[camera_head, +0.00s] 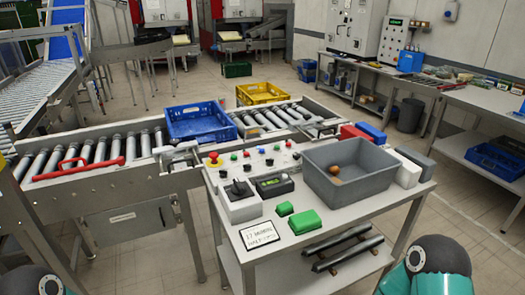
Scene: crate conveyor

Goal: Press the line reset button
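A small control panel (250,167) stands on the near table beside the roller conveyor. It carries several small buttons, including a red mushroom button on a yellow base (214,159), a green one (234,156) and a red one (247,154). Any labels are too small to read, so I cannot tell which is the line reset button. A box with a black lever (239,188) and a box with a small green display (273,184) sit at its front. Parts of my two arms show at the bottom left and bottom right corners; neither gripper is in view.
A grey bin (352,183) with an orange item inside stands right of the panel. Green blocks (305,222) and a sign (259,235) lie in front. A blue crate (201,121) and a yellow crate (262,94) are at the conveyor; a red bar (84,167) lies across its rollers.

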